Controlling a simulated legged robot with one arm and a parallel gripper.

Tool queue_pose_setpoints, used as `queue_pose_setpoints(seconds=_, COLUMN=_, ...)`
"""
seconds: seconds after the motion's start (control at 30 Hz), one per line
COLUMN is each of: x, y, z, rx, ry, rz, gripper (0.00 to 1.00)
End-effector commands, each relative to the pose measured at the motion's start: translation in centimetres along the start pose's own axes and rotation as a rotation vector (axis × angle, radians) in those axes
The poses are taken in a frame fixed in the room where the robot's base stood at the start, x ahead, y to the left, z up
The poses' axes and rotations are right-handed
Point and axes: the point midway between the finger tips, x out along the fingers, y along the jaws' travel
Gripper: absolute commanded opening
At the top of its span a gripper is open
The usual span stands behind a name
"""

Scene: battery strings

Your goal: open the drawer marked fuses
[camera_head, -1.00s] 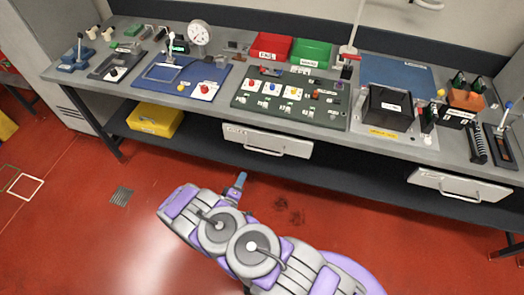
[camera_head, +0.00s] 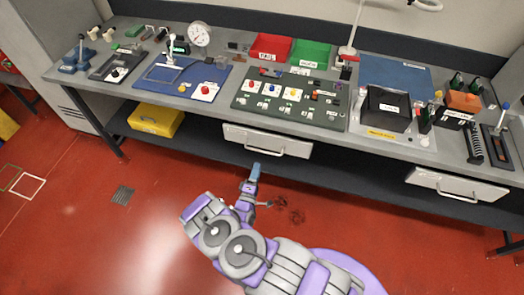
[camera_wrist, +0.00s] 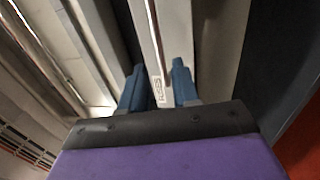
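A white drawer (camera_head: 267,140) with a bar handle hangs shut under the bench, left of centre; its label is too small to read in the head view. A second white drawer (camera_head: 457,186) hangs shut at the right, its label also unreadable. My gripper (camera_head: 256,172) is below and in front of the left drawer, apart from it. In the wrist view, my gripper (camera_wrist: 158,86) has its two blue fingers spread with nothing held between them. A white drawer front (camera_wrist: 152,45) with a small blurred label shows beyond and between the fingers.
The grey bench (camera_head: 215,108) carries a green panel (camera_head: 290,99), a black box (camera_head: 388,108), red and green bins and other gear. A yellow bin (camera_head: 156,119) sits on the lower shelf.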

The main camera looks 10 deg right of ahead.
Motion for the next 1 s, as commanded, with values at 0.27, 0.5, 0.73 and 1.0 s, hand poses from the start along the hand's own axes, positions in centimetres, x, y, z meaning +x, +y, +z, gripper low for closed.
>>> queue_pose_setpoints(seconds=0.27, x=5.5, y=0.1, z=0.0, rx=0.003, ry=-0.002, rz=0.004, gripper=0.30)
queue_pose_setpoints(seconds=0.5, x=8.3, y=0.0, z=-0.1, rx=0.002, ry=0.000, rz=0.002, gripper=0.30)
queue_pose_setpoints(seconds=0.73, x=9.1, y=0.1, z=-0.1, rx=0.001, ry=0.001, rz=0.002, gripper=0.30)
queue_pose_setpoints(seconds=1.0, x=9.0, y=0.1, z=-0.1, rx=0.001, ry=0.001, rz=0.002, gripper=0.22)
